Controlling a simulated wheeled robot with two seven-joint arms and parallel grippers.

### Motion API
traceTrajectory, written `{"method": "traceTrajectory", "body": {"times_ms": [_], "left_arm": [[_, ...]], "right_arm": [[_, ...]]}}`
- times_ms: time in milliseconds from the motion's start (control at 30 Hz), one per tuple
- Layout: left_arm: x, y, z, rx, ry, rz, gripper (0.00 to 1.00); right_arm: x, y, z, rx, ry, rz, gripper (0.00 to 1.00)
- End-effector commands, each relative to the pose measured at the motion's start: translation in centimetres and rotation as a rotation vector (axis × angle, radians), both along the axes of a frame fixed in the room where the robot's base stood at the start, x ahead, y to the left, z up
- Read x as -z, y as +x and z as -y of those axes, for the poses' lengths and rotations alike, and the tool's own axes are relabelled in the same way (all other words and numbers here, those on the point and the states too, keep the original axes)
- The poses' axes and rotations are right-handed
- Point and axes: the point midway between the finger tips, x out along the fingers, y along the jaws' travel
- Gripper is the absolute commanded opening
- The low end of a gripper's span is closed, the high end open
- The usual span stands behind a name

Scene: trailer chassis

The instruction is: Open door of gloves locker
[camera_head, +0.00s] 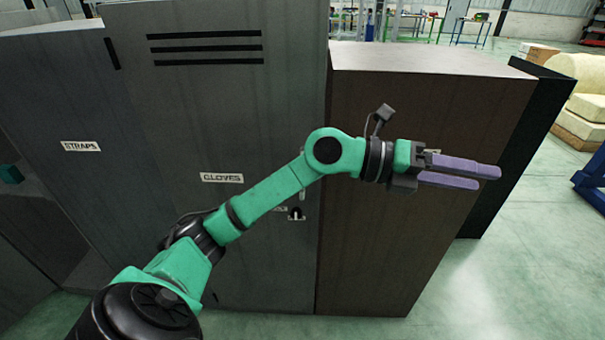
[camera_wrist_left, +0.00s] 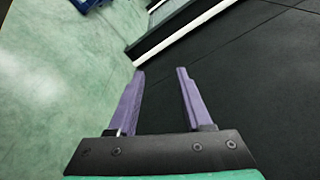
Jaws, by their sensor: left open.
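The gloves locker door (camera_head: 240,120) is a tall dark grey panel with vent slots at the top and a "GLOVES" label (camera_head: 222,178). It looks closed. A small dark latch (camera_head: 296,213) sits near its right edge, just below my arm, which crosses in front of the door. My left gripper (camera_head: 488,178) is open and empty, pointing right, in front of the brown cabinet to the right of the door and well away from the latch. Its two purple fingers also show apart in the left wrist view (camera_wrist_left: 160,73), with nothing between them. My right gripper is not in view.
The lower brown cabinet (camera_head: 430,80) stands right of the locker, with a dark panel (camera_head: 517,150) at its right side. A "STRAPS" locker (camera_head: 80,146) is on the left. Open green floor (camera_head: 535,230) lies on the right, with a cream padded object (camera_head: 585,90) beyond.

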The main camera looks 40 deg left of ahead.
Motion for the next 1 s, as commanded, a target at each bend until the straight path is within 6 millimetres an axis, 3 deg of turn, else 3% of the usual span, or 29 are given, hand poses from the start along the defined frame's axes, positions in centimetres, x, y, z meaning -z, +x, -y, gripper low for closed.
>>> {"method": "traceTrajectory", "body": {"times_ms": [67,133,200,300,333,433,567,1000], "left_arm": [[3.7,1.7,-4.7,-0.056,0.406,-0.044,0.50],[5.9,2.7,-11.9,-0.179,0.715,-0.166,0.50],[6.1,2.3,-19.6,-0.340,0.932,-0.326,0.50],[5.0,-0.1,-27.7,-0.537,1.087,-0.538,0.50],[4.6,-0.8,-29.2,-0.577,1.109,-0.586,0.50],[4.2,-2.2,-31.7,-0.646,1.142,-0.677,0.50],[5.7,-1.9,-32.2,-0.652,1.148,-0.690,0.50],[15.7,1.8,-33.8,-0.643,1.147,-0.686,0.50]], "right_arm": [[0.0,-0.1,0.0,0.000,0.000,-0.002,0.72],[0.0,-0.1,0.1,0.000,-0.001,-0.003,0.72],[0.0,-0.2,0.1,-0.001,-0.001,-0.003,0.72],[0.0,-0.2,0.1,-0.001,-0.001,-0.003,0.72],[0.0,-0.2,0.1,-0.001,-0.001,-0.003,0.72],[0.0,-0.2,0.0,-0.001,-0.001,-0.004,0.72],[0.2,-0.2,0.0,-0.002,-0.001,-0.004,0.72],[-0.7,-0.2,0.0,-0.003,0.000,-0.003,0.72]]}}
